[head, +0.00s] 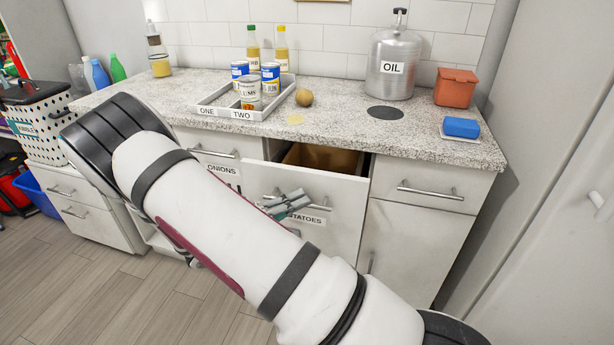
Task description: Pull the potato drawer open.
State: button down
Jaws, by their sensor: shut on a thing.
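The potato drawer (337,214) is a white drawer front below the counter, with a label partly covered that reads "...TATOES". It stands partly out, and its dark opening shows a brown inside at the top. Its metal bar handle (319,207) runs across the front. My gripper (288,205) is at the left part of this handle and is shut on it. My arm crosses in front and hides the lower left of the drawer front.
The onion drawer (216,162) is left of it, shut. Another shut drawer (430,192) is to the right.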

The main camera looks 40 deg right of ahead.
jog(key=s+a+p, duration=0.2)
jog(key=s+a, duration=0.3)
jog(key=a, duration=0.2)
jog(key=shift+s+a, duration=0.15)
jog(key=shift+s, duration=0.2)
jog(key=shift+f, duration=0.1)
jog(key=c, duration=1.7)
grip_release()
jog(key=a, duration=0.4)
jog(key=w+a+f, duration=0.1)
jog(key=a, duration=0.6)
jog(key=shift+w+a+f, duration=0.3)
jog(key=shift+a, duration=0.1)
